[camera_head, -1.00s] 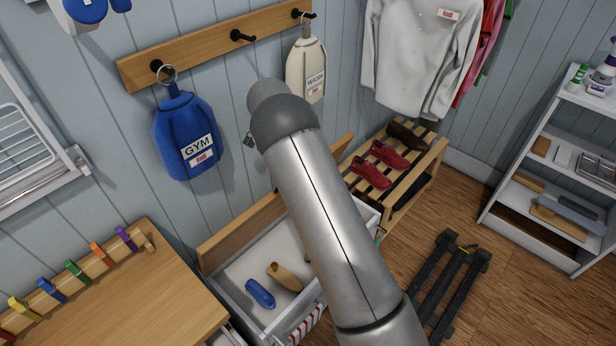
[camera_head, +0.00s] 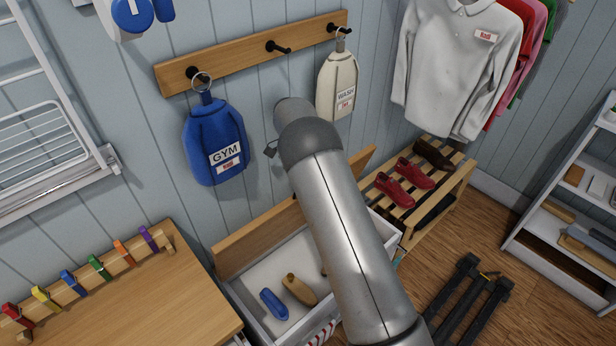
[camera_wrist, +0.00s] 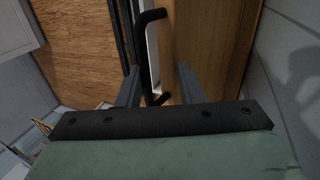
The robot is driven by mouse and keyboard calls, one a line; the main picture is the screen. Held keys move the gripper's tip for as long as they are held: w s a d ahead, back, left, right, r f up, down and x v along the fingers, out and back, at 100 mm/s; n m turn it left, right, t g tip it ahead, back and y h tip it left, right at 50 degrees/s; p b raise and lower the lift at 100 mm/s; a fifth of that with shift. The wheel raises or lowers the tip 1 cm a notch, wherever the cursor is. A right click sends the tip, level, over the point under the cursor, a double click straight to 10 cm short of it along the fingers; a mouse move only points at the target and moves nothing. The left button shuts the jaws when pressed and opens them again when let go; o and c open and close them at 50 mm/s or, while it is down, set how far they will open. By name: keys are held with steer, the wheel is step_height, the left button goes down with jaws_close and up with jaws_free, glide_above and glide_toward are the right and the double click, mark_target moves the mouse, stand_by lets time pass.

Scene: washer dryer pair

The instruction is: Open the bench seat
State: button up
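The bench (camera_head: 275,332) is a white box whose wooden seat (camera_head: 245,242) stands raised along its wall side, tilted up. The inside shows, with a blue brush-like item (camera_head: 273,303) and a tan one (camera_head: 300,290) on its pale floor. My arm covers the middle of the bench in the head view and hides my gripper there. In the wrist view my gripper (camera_wrist: 160,75) has its two fingers apart. A black bar handle (camera_wrist: 150,45) lies between or just beyond them, beside a wooden panel, likely the seat (camera_wrist: 210,50). I cannot tell whether the fingers touch either.
A blue GYM bag (camera_head: 215,140) and a white WASH bag (camera_head: 338,85) hang on a peg rail above the bench. A wooden worktop (camera_head: 130,300) with coloured pegs is at left. A shoe rack (camera_head: 450,185) stands at right, with floor before it.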

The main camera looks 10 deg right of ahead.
steer(key=shift+w+d+r, duration=0.1)
steer(key=shift+w+r, duration=0.05)
steer(key=shift+r, duration=0.15)
steer(key=shift+r, duration=0.25)
step_height(320, 180, up, 3)
steer(key=shift+f, duration=0.2)
steer(key=s+d+r+b, duration=0.1)
steer(key=s+r+b, duration=0.1)
steer(key=s+r, duration=0.7)
steer(key=s, duration=0.5)
steer(key=shift+d+r, duration=0.3)
steer(key=shift+r, duration=0.05)
steer(key=s+d+r+n+t+y+p, duration=0.1)
steer(key=s+n, duration=0.4)
steer(key=s, duration=0.7)
steer(key=s+d+r+n+t+y+p, duration=0.1)
steer(key=s+n, duration=0.5)
steer(key=s, duration=0.6)
steer(key=d+r+t+p, duration=0.1)
steer(key=d+t, duration=0.1)
steer(key=d, duration=0.1)
steer(key=shift+r+y+p, duration=0.25)
steer(key=shift+y+p, duration=0.05)
